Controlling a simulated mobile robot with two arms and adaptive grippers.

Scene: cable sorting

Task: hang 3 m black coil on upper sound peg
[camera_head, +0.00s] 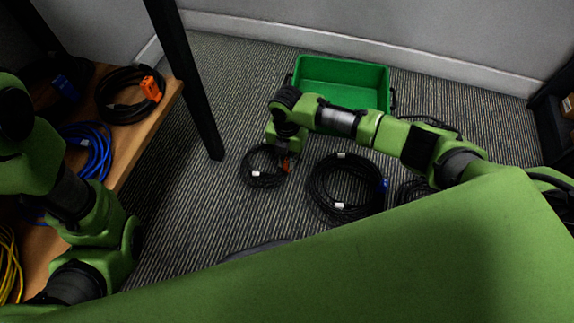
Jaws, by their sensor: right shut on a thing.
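My right gripper (283,153) is at the end of the arm reaching in from the right, shut on a small black coil (262,182) with an orange connector and white tags. The fingertips are small and partly hidden by the wrist. Whether the coil is lifted clear of the carpet is hard to tell. A larger black coil (330,210) with a blue connector lies to its right. The tags' lengths cannot be read. My left arm is at the left edge; its gripper is not visible. No sound peg is in view.
A green bin (341,72) stands behind my right arm. A wooden table (140,140) at left holds a black coil with orange connector (127,95), a blue coil (90,150) and a yellow coil (9,265). A dark table leg (190,85) reaches the carpet. Another black coil (412,190) is partly hidden.

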